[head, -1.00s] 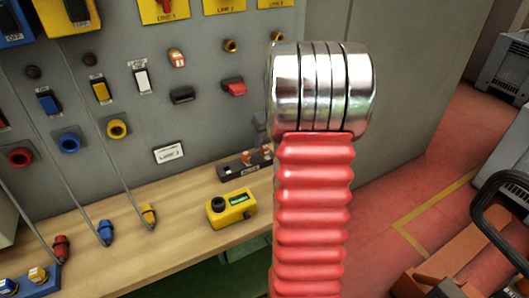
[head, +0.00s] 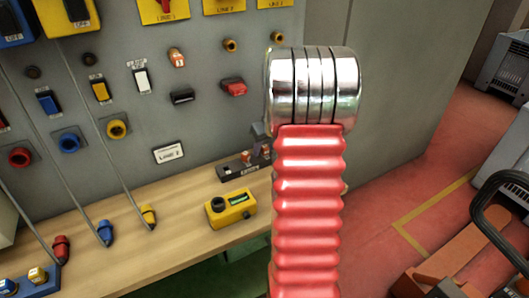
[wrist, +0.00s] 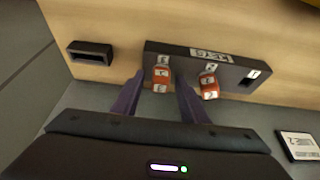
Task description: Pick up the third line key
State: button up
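A dark key holder (wrist: 200,62) labelled KEYS lies on the wooden bench; it also shows in the head view (head: 232,174). In the wrist view an orange-red key (wrist: 161,77) with white tags stands at its left place, marked 3. A similar key (wrist: 208,83) stands at the middle place, marked 2. The place marked 1 at the right end has no key. My gripper (wrist: 160,76) is open, with its two dark fingers on either side of the third key. I see a gap at each side and cannot tell any contact. In the head view my arm hides most of the gripper.
A yellow device (head: 231,208) with a green display sits on the bench (head: 180,230) near the holder. A grey panel (head: 205,130) with switches and sockets rises behind. A small dark box (wrist: 90,53) is left of the holder in the wrist view. Cables hang at the left.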

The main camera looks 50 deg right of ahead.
grip_shut()
jog(key=shift+r, duration=0.1)
dwell(0.3)
notch_tip(320, 180, up, 10)
jog(key=shift+f, duration=0.1)
dwell(0.5)
jog(key=shift+d, duration=0.1)
dwell(0.5)
